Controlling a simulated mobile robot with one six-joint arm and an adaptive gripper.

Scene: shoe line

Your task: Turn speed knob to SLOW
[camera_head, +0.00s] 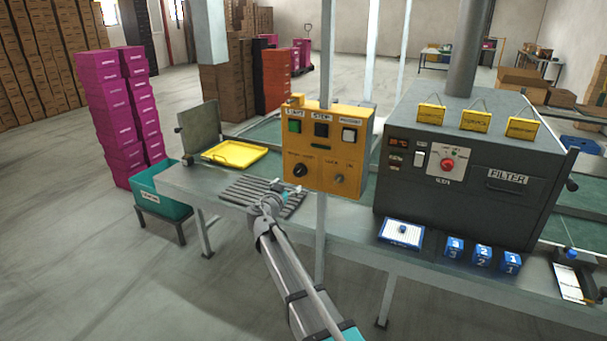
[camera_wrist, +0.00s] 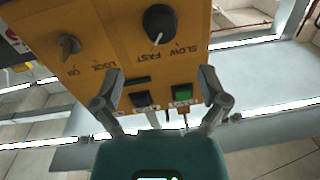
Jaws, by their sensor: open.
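The black speed knob (camera_head: 300,170) is on the lower left of the yellow control panel (camera_head: 326,180). In the wrist view the panel is seen upside down, and the knob (camera_wrist: 159,22) is near the top. Its white mark points down toward the area between the SLOW and FAST lettering; which one it is set to I cannot tell for sure. My gripper (camera_wrist: 159,80) is open and empty, its fingers apart and short of the knob. In the head view my gripper (camera_head: 275,189) is in front of the panel, low and left of the knob.
The panel also has a green button (camera_head: 294,126), a black button (camera_head: 321,130), a white button (camera_head: 348,135) and a small lock switch (camera_head: 339,179). A yellow tray (camera_head: 234,154) lies on the left. A metal post (camera_head: 321,240) stands right of my gripper. A dark machine (camera_head: 465,165) stands on the right.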

